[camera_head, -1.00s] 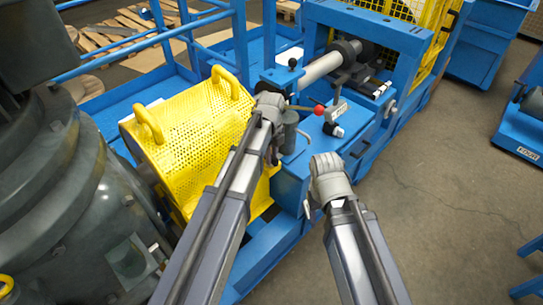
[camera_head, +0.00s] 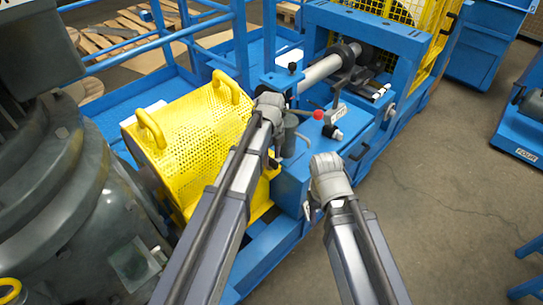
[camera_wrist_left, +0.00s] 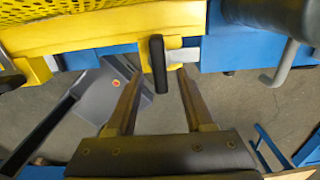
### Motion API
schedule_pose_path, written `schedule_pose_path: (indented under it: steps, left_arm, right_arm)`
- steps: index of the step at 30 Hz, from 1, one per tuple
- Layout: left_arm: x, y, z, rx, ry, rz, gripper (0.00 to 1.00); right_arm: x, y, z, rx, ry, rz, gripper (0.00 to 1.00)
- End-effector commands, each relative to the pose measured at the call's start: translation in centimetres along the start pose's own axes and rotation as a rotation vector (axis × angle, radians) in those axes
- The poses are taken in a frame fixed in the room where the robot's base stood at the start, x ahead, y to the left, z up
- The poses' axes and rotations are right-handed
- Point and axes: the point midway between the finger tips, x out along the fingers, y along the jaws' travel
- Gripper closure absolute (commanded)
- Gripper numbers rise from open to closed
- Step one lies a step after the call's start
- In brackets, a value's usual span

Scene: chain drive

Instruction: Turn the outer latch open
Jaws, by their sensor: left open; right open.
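The outer latch (camera_wrist_left: 158,62) shows in the left wrist view as an upright black handle on a short grey bar, at the lower edge of the yellow perforated guard (camera_wrist_left: 100,22). My left gripper (camera_wrist_left: 160,78) is open, with one finger on each side of the black handle. Whether either finger touches it I cannot tell. In the head view the left gripper (camera_head: 273,160) is at the guard's right end, and my arm hides the latch. The guard (camera_head: 200,125) is down over the drive. My right gripper (camera_head: 310,210) hangs to the right, apart from the guard; its fingers are mostly hidden.
A lever with a red knob (camera_head: 318,115) stands on the blue machine frame (camera_head: 292,185) near my left wrist. A large grey motor housing (camera_head: 60,190) fills the left side.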

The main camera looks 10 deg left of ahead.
Motion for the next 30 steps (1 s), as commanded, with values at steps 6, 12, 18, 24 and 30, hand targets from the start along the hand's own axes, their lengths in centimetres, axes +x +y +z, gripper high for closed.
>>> schedule_pose_path:
  steps: [6,12,18,24,30]
  left_arm:
    - [-3.6,0.0,0.0,0.0,0.0,0.0,0.47]
    - [-5.7,0.0,0.0,0.0,0.0,0.0,0.47]
    - [-5.9,0.0,0.0,0.0,0.0,0.0,0.47]
    - [-5.8,0.0,0.0,0.0,0.0,0.0,0.47]
    - [-5.9,0.0,-0.1,-0.001,0.0,0.0,0.47]
  right_arm:
    - [-3.6,0.3,0.2,0.0,0.0,0.0,0.5]
    - [-5.7,0.5,0.3,0.0,0.0,0.0,0.5]
    - [-5.9,0.6,0.3,0.0,0.0,0.0,0.5]
    - [-5.8,0.6,0.3,0.0,0.0,0.0,0.5]
    - [-5.8,0.6,0.3,0.0,0.0,0.0,0.5]
